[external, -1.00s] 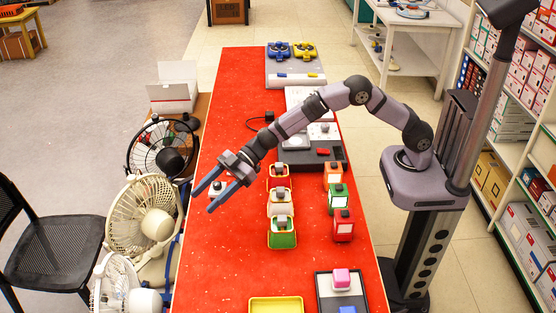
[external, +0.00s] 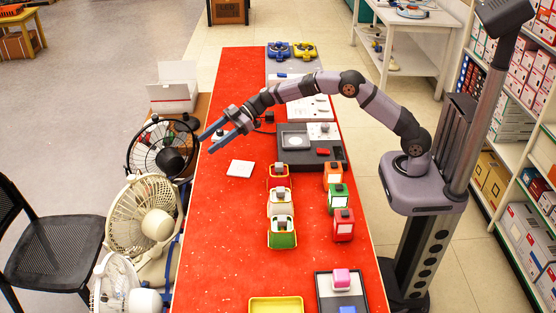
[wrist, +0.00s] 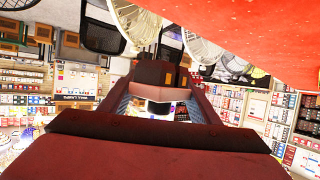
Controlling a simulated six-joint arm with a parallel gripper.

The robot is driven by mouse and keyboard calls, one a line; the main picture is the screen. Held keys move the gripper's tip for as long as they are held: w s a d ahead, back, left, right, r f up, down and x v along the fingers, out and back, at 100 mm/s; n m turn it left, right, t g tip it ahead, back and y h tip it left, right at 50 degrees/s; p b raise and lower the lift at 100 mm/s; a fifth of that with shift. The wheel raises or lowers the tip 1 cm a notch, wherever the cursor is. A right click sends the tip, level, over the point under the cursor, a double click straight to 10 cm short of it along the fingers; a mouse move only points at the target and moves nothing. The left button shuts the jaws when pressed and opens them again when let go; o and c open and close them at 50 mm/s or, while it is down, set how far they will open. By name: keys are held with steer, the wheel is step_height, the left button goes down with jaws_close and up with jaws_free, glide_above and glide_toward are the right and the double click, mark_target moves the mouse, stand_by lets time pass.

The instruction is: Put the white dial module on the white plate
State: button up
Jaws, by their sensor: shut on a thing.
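A flat white square plate (external: 240,168) lies on the left part of the red table, with nothing on it. My gripper (external: 217,137) is up and left of it in the external view, near the table's left edge. Its blue fingers are shut on the white dial module, which is mostly hidden in the external view. In the wrist view, the dial module (wrist: 160,76) is a shaded dark block between the fingers, with a black round part below. I cannot make out its white face there.
Red, cream and green boxes with grey knobs (external: 281,232) stand mid-table, with several coloured blocks (external: 343,224) to their right. A dark console (external: 310,158) lies behind them. A yellow tray (external: 276,305) is at the front. Fans (external: 145,215) stand beyond the left edge.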

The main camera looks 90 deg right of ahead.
mark_target(225, 180)
steer(key=s+a+n+g+y, duration=0.2)
steer(key=s+a+n+y, duration=0.15)
steer(key=a, duration=0.25)
steer(key=shift+m+h, duration=0.25)
steer(key=shift+h, duration=0.1)
steer(key=shift+s+d+f, duration=0.1)
steer(key=shift+s+f, duration=0.05)
steer(key=shift+f, duration=2.2)
steer(key=shift+s+d+f, duration=0.1)
steer(key=shift+f, duration=2.25)
steer(key=shift+f, duration=0.15)
steer(key=o, duration=1)
steer(key=shift+o, duration=0.2)
steer(key=v, duration=0.6)
steer(key=b+v, duration=0.1)
steer(key=v, duration=0.5)
steer(key=shift+r, duration=0.25)
